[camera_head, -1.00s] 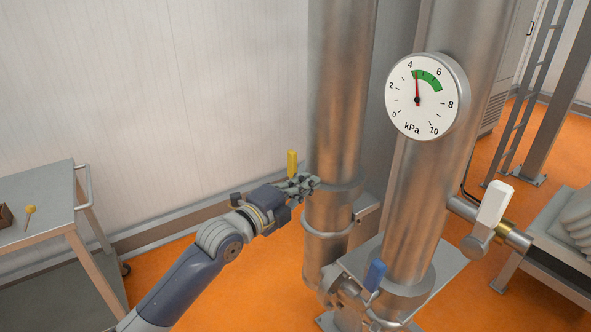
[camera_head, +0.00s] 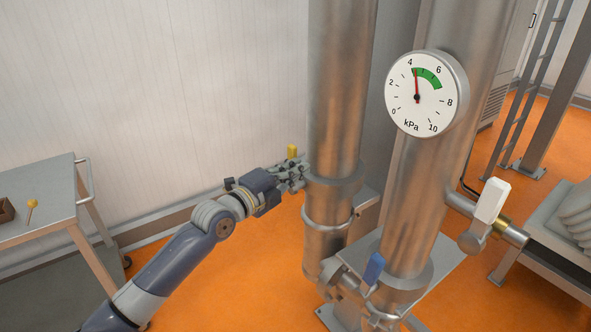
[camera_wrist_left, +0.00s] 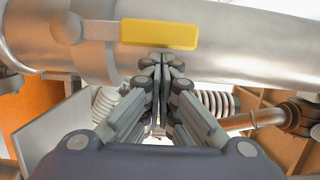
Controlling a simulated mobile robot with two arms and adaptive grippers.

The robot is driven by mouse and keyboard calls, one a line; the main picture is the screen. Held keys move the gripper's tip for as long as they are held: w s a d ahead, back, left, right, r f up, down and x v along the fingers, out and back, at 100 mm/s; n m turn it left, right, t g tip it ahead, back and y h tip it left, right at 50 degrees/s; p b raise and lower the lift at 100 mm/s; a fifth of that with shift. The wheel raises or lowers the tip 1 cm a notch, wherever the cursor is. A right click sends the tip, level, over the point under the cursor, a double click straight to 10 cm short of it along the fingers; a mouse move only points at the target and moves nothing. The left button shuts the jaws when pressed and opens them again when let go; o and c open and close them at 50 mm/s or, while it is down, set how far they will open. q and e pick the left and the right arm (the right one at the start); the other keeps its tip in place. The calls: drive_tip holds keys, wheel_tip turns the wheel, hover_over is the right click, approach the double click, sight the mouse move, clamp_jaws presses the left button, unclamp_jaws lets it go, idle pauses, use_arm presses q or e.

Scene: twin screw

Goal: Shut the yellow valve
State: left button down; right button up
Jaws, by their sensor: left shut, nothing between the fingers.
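The yellow valve's handle (camera_head: 292,152) shows in the head view as a small yellow tip just above my left gripper (camera_head: 303,170), beside the left steel pipe. In the head view my gripper hides the handle's lower part. My right gripper is not in view.
A pressure gauge (camera_head: 420,95) sits on the right pipe, needle near 4. A blue handle (camera_head: 374,268) is low between the pipes and a white handle (camera_head: 492,200) is at the right. A grey cart (camera_head: 60,215) stands at the left on the orange floor.

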use_arm(q)
drive_tip(key=shift+w+a+r+n, duration=0.1)
drive_tip(key=shift+w+a+n, duration=0.1)
drive_tip(key=shift+n, duration=0.1)
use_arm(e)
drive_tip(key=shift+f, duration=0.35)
